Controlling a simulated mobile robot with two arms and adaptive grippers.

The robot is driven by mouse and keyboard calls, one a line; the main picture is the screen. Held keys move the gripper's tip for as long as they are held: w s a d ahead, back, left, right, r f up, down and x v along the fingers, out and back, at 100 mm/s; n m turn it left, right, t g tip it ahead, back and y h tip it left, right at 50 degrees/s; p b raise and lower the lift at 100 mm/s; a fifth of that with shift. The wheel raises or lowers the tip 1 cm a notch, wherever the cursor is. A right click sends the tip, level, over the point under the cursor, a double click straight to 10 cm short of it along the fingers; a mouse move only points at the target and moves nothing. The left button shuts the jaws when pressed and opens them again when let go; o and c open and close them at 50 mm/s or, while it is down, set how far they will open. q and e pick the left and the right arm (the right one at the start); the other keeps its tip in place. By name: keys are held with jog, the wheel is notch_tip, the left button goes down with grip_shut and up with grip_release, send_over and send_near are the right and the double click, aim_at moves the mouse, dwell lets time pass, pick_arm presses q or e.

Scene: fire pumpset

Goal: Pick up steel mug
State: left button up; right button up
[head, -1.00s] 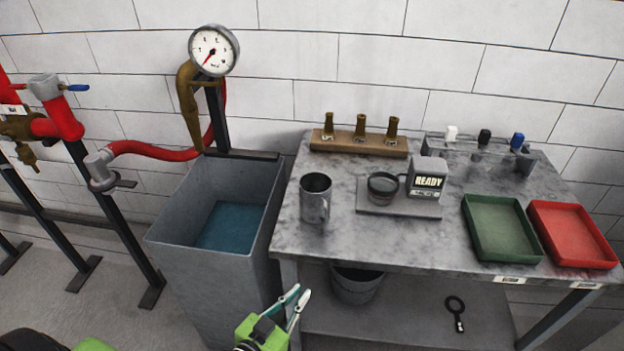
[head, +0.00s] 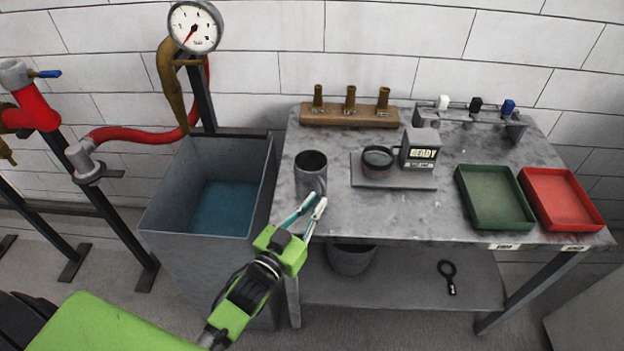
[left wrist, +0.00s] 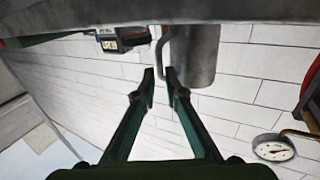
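The steel mug (head: 309,177) stands upright on the left front part of the grey table in the head view. Its handle faces the front right, partly behind my fingertips. My left gripper (head: 315,201) is open and empty, with its fingertips just in front of the mug. In the left wrist view the scene is upside down. The mug (left wrist: 197,55) shows beyond the two parted fingertips (left wrist: 159,80), with its handle to the left. I cannot tell whether the fingertips touch it. My right gripper is not in view.
A scale with a dark dish (head: 377,160) stands right of the mug. A brass nozzle rack (head: 350,115) is behind. Green (head: 495,197) and red (head: 562,199) trays lie at right. A water tank (head: 165,205) adjoins the table's left side. Bare tabletop lies between scale and front edge.

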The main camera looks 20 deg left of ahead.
aim_at(323, 192)
pick_arm(q)
jog(key=w, duration=0.3)
jog(key=w+d, duration=0.1)
jog(key=w, duration=0.1)
jog(key=shift+w+p, duration=0.1)
jog(key=shift+p, duration=0.2)
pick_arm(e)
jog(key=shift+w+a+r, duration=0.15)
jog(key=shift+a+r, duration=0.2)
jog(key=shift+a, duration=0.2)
pick_arm(q)
grip_shut()
jog(key=shift+r, duration=0.1)
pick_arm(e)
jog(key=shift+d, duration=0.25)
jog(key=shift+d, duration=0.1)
